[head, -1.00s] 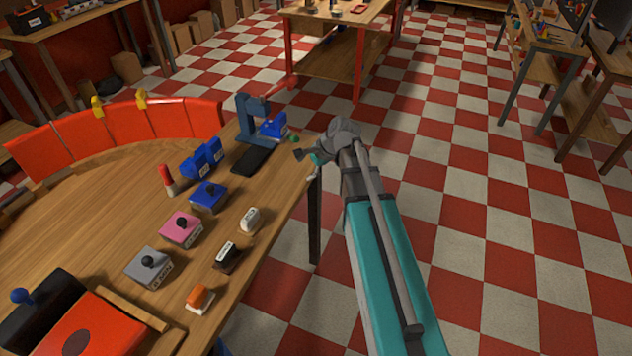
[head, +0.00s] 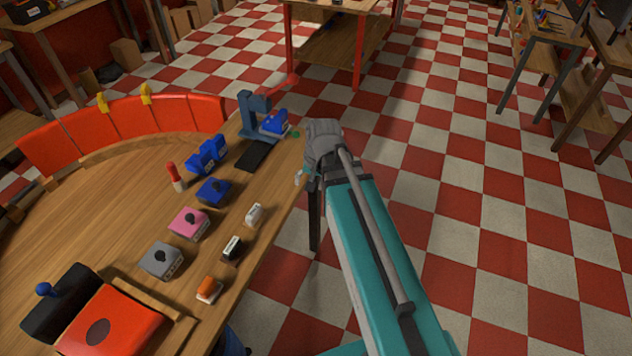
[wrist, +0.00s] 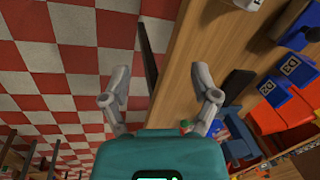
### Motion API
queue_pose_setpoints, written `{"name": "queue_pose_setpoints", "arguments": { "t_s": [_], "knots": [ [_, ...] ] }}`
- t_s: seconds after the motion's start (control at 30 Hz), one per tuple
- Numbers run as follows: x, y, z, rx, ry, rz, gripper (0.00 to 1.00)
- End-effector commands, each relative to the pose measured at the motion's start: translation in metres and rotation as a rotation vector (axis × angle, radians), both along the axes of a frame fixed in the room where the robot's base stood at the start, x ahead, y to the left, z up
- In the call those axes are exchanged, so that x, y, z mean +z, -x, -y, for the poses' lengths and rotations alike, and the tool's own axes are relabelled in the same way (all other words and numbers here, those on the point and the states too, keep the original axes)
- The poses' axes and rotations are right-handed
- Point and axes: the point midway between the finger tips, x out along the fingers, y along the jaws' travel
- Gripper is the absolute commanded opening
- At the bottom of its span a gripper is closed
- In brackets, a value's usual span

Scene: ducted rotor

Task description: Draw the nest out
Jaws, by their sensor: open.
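I cannot tell which thing is the nest. In the head view, a blue stand (head: 250,115) with a bright blue block (head: 274,123) is at the table's far right corner. Blue blocks (head: 207,154) stand nearer. Knobbed blocks in blue (head: 213,191), pink (head: 189,223) and grey (head: 161,260) form a row. My gripper (wrist: 160,70) is open and empty in the wrist view, over the table edge and the floor beside it. In the head view it is mostly hidden by my wrist.
The wooden table (head: 110,215) has a curved red wall (head: 120,125) at its back. Small white (head: 254,215), black (head: 231,249) and orange (head: 208,290) pieces lie near its right edge. A red case (head: 110,322) is at the front.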

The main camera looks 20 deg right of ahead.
Motion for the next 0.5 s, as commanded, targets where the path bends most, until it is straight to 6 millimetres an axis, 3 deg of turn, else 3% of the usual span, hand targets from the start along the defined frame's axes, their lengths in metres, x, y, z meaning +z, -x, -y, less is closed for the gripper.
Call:
{"name": "queue_pose_setpoints", "arguments": {
  "t_s": [0.2,0.5],
  "knots": [
    [0.018,0.026,0.0,0.173,0.091,-0.014,0.78],
    [0.029,0.046,0.004,0.334,0.172,-0.035,0.78]
  ]
}}
